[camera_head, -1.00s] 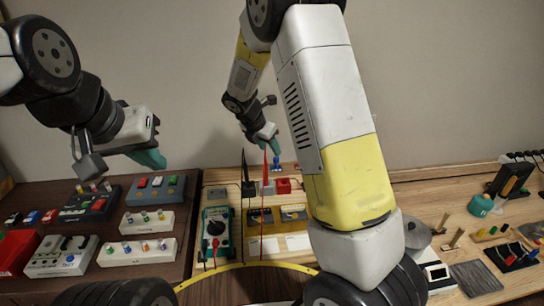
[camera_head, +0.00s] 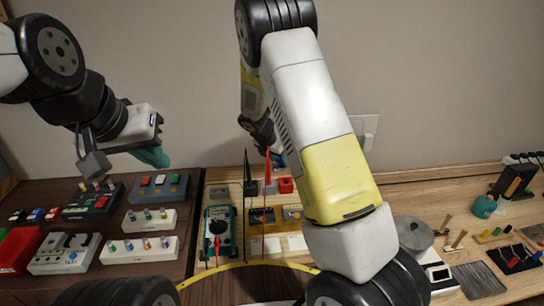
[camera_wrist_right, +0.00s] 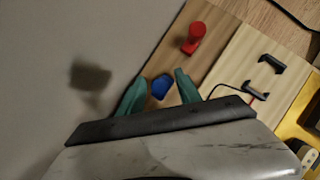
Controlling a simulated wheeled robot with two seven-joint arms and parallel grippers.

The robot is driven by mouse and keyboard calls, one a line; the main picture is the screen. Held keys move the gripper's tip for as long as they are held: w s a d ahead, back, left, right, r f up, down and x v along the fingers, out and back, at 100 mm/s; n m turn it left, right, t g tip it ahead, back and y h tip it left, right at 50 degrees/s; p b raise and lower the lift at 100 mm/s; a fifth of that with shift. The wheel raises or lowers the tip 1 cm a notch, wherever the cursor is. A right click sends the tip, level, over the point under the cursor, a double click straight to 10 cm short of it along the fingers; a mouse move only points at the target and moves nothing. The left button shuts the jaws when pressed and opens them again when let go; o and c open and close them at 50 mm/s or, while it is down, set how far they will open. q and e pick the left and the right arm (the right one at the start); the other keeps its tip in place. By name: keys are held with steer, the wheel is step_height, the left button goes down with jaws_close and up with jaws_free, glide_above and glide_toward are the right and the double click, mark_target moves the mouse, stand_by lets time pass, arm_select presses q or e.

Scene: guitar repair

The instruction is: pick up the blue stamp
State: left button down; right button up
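The blue stamp (camera_wrist_right: 162,87) shows in the right wrist view between the two teal fingers of my right gripper (camera_wrist_right: 160,82). The fingers are apart, with a gap visible on the stamp's right side and little on its left; I cannot tell whether the left finger touches it. In the head view my right gripper (camera_head: 279,160) is at the back of the middle board, largely hidden by my arm, and the stamp cannot be clearly told from the fingers there. My left gripper (camera_head: 151,156) hangs above the dark left table, away from the stamp; its finger opening is not clear.
A red stamp (camera_wrist_right: 193,38) stands close by, also seen in the head view (camera_head: 285,186). Red and black probes rise near my right gripper. A multimeter (camera_head: 218,232) lies in front. The wall is close behind. Boxes with knobs cover the left table.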

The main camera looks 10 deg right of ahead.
jaws_close()
step_height(320, 180, up, 10)
steer(key=shift+c, duration=2.4)
jaws_free()
jaws_close()
